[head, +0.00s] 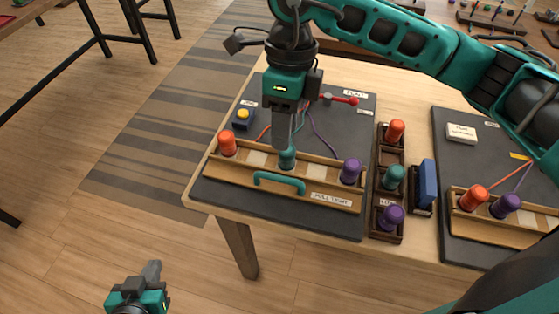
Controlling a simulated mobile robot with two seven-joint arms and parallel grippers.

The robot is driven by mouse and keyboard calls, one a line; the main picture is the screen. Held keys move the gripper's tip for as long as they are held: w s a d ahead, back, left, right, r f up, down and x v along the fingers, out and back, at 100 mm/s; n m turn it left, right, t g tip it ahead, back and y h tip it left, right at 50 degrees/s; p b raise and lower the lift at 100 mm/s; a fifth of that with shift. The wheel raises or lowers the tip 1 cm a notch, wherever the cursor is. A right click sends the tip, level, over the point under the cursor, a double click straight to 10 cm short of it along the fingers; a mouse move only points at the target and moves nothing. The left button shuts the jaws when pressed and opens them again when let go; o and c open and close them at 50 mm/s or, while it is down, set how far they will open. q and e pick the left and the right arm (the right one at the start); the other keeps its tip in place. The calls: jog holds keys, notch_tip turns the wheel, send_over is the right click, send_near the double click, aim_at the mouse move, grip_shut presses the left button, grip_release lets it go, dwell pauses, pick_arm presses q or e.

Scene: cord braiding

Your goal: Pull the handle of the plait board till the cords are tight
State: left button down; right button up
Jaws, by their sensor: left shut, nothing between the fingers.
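The plait board (225,188) is dark and lies on the table with a wooden bar (245,174) along its near edge. A teal handle (280,178) is fixed to the bar's front, left of the "PULL TIGHT" label. My left gripper (152,272) is shut and empty, low over the floor, away from the board.
A red lever (342,99) and a yellow button (243,114) sit at the board's back. A wooden rack (387,160) with three pegs and a blue block (427,184) stand to the right. Another board (462,160) lies further right.

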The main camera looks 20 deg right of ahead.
aim_at(280, 177)
jog(key=f, duration=0.3)
jog(key=s+f, duration=0.1)
jog(key=f, duration=0.2)
jog(key=a+f, duration=0.1)
jog(key=f, duration=0.2)
jog(key=shift+s+f, duration=0.25)
jog(key=shift+f, duration=0.1)
grip_shut()
